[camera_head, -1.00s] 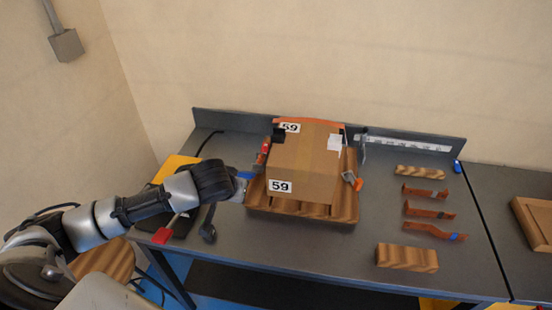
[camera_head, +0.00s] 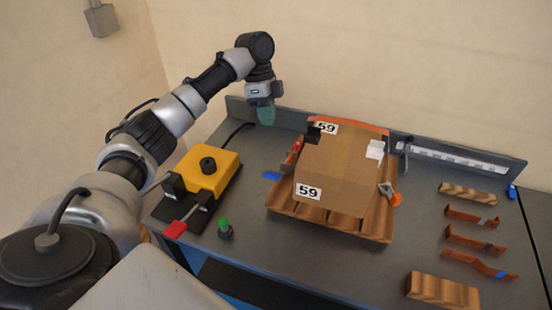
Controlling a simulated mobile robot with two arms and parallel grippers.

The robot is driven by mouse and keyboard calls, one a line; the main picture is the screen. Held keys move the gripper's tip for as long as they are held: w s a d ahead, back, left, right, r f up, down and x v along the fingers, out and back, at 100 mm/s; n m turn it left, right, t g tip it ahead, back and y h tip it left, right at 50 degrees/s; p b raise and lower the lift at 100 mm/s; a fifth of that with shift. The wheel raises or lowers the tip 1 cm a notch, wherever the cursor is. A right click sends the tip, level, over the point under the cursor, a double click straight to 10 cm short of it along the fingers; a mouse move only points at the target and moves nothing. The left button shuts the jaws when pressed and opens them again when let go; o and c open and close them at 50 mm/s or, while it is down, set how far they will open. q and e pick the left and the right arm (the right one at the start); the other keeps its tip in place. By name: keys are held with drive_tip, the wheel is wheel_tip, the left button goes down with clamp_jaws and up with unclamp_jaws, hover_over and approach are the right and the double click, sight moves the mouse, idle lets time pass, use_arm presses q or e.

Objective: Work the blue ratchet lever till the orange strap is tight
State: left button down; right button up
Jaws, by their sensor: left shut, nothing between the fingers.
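A cardboard box (camera_head: 340,165) with "59" labels sits on a wooden pallet (camera_head: 283,205) on the grey bench. An orange strap (camera_head: 362,127) shows along the box's back top edge; how tight it is cannot be told. A red part (camera_head: 292,153) stands at the box's left side. The blue lever (camera_head: 271,175) sticks out low to the left, beside the pallet. My left gripper (camera_head: 266,117), with greenish fingertips, is shut and empty, pointing down above the bench's back left, behind the lever and apart from it. My right gripper is out of view.
A yellow bender (camera_head: 208,170) with a red-handled lever (camera_head: 175,229) stands at the left. A small green-topped item (camera_head: 224,229) stands near it. Copper bars (camera_head: 470,239) and wooden blocks (camera_head: 443,291) lie at the right. A low wall (camera_head: 460,158) edges the back.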

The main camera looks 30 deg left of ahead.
use_arm(q)
drive_tip(key=shift+w+r+m+h, duration=0.2)
drive_tip(key=shift+r+m+h, duration=0.3)
drive_tip(key=shift+r+m, duration=0.45)
drive_tip(key=p, duration=0.3)
approach(275, 173)
drive_tip(key=shift+w+d+f, duration=0.35)
drive_tip(key=shift+d+f, duration=0.15)
drive_tip(key=shift+f, duration=0.05)
drive_tip(key=shift+w+d+f, duration=0.3)
drive_tip(key=shift+d+f, duration=0.25)
drive_tip(key=s+f, duration=0.1)
drive_tip(key=s+f+p, duration=0.1)
drive_tip(key=f, duration=0.1)
drive_tip(key=shift+s+d, duration=0.2)
drive_tip(key=shift+d, duration=0.05)
drive_tip(key=shift+f, duration=0.15)
drive_tip(key=shift+s, duration=0.1)
